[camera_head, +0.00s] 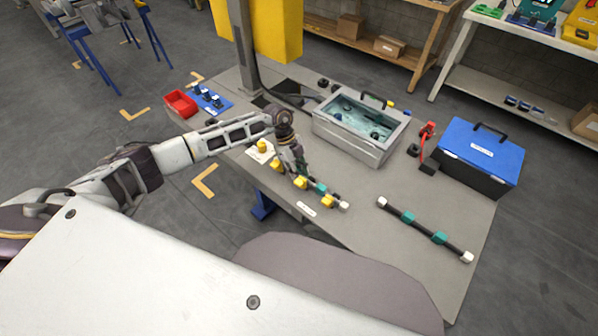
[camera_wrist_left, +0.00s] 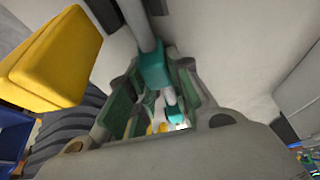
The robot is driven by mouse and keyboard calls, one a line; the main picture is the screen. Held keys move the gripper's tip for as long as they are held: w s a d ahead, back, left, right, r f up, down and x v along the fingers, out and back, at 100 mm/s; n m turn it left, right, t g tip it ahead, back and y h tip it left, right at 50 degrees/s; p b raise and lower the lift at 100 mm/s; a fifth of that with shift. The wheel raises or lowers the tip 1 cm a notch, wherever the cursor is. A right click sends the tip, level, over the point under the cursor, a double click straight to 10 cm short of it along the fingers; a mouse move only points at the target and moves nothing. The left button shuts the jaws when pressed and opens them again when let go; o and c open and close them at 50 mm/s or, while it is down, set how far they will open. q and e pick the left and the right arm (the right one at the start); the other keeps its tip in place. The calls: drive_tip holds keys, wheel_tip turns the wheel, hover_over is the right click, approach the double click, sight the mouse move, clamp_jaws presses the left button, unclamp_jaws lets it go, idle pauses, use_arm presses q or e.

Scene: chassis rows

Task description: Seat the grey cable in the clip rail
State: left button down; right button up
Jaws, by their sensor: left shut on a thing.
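The clip rail is a row of yellow clips (camera_head: 300,183) on the grey table. My left gripper (camera_head: 300,172) is over the row, shut on the grey cable. In the left wrist view the grey cable (camera_wrist_left: 136,22) with teal sleeves (camera_wrist_left: 152,68) runs between the fingers (camera_wrist_left: 152,110). In the head view a teal sleeve (camera_head: 320,188) and a white end (camera_head: 344,206) show past the gripper, close to the last clip. Arm and gripper hide the cable's other end; I cannot tell whether it sits in any clip. My right gripper is not in view.
A dark cable (camera_head: 425,228) with teal sleeves and white ends lies to the right. Behind stand a grey open-topped box (camera_head: 350,147), a red tool (camera_head: 427,135) and a blue-lidded case (camera_head: 482,150). A red bin (camera_head: 181,104) is at the far left.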

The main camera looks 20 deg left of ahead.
use_arm(q)
drive_tip(key=shift+s+f, duration=0.35)
drive_tip(key=shift+f, duration=0.3)
drive_tip(key=c, duration=1.2)
unclamp_jaws()
drive_tip(key=shift+w+f, duration=0.1)
drive_tip(key=shift+w, duration=0.05)
drive_tip(key=shift+a, duration=0.1)
drive_tip(key=shift+o, duration=0.5)
drive_tip(key=o, duration=1)
drive_tip(key=shift+w+r, duration=0.15)
drive_tip(key=shift+r, duration=0.1)
drive_tip(key=shift+c, duration=0.2)
drive_tip(key=shift+r, duration=0.1)
